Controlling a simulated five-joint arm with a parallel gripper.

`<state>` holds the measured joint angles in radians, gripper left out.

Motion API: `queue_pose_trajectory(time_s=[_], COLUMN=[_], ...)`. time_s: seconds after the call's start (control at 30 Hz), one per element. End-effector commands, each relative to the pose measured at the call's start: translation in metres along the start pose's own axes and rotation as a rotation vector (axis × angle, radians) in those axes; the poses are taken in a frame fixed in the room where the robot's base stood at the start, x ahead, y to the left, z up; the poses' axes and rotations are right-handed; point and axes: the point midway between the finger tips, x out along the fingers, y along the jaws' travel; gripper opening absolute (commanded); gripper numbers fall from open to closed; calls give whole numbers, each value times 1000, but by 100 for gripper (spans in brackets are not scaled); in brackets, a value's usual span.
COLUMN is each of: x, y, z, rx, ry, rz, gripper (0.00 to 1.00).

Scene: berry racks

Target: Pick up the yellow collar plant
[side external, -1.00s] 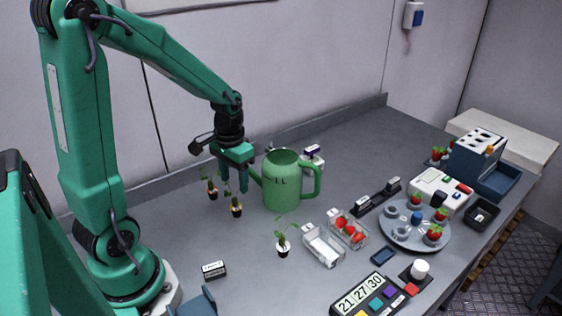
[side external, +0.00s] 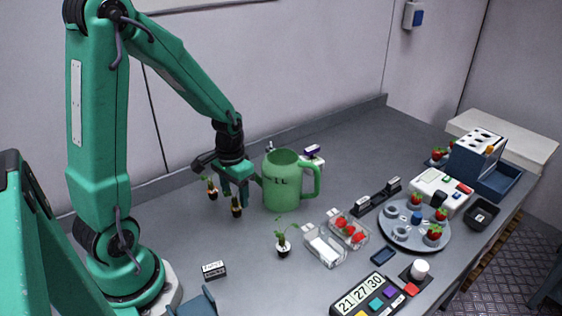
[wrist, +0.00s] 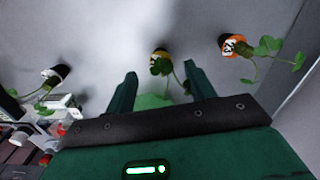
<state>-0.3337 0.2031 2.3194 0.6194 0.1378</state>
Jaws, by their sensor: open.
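The yellow collar plant (wrist: 161,53) sits in a small dark pot on the bench. Its leaves show between and just beyond my finger tips in the wrist view. In the side external view the plant (side external: 236,208) is beneath my gripper (side external: 235,194), with its top partly hidden by the fingers. My gripper (wrist: 160,70) is open, with one finger on each side of the plant's leaves. No grip on the plant is visible.
An orange-collared plant (wrist: 231,46) stands close by on one side, and a white-collared plant (wrist: 52,76) on the other. A green watering jug (side external: 283,185) stands right beside my gripper. Clear boxes (side external: 323,246) and a round tray (side external: 413,245) lie farther right.

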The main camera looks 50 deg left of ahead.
Motion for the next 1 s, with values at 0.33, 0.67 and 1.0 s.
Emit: queue_pose_trajectory(time_s=[0.33, 0.67, 1.0], x=[28, 30, 30], y=[-1, -1, -1], z=[0, 0, 0], rx=[0, 0, 0], ry=[-1, 0, 0], rz=[0, 0, 0], gripper=[54, 54, 33])
